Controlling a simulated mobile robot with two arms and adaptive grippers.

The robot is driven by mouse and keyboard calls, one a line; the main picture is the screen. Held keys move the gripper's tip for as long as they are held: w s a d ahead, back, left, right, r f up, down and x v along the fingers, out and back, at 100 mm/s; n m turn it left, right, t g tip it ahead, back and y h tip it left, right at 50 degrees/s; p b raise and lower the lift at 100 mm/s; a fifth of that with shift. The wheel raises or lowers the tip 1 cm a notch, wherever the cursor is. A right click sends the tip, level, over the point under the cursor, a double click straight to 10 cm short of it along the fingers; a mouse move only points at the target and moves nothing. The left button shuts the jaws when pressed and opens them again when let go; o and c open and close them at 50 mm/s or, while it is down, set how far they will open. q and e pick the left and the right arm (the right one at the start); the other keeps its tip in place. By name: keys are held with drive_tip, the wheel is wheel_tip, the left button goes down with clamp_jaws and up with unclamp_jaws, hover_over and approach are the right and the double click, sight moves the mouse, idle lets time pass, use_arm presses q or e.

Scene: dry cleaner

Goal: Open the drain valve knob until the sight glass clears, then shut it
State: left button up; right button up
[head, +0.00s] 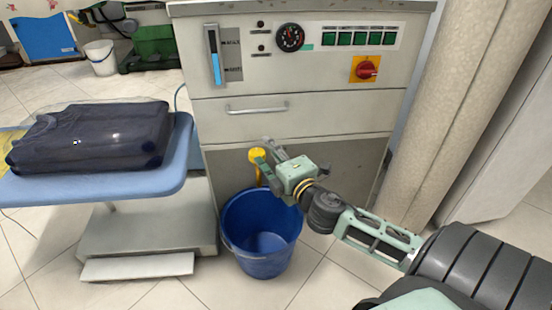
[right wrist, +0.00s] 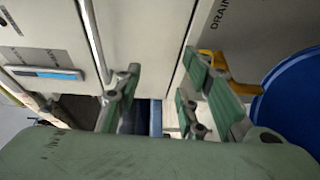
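The yellow drain valve knob (head: 257,155) is low on the front of the grey machine, above the blue bucket (head: 245,240). The sight glass (head: 214,58) is at the machine's upper left and shows blue liquid in its lower part. My right gripper (head: 267,160) is at the knob, fingers apart. In the right wrist view, the right gripper (right wrist: 163,88) is open with nothing between its fingers. The yellow knob (right wrist: 213,62) shows partly hidden behind the right-hand finger, and I cannot tell whether they touch. My left gripper is not in view.
A drawer handle (head: 257,108) sticks out above the knob. A blue ironing board (head: 110,187) with dark folded clothing (head: 95,140) stands to the left. A beige padded column (head: 455,110) stands right.

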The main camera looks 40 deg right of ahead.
drive_tip(key=s, duration=0.3)
drive_tip(key=shift+a+f, duration=0.1)
drive_tip(key=shift+a, duration=0.15)
drive_tip(key=shift+p, duration=0.3)
idle(0.3)
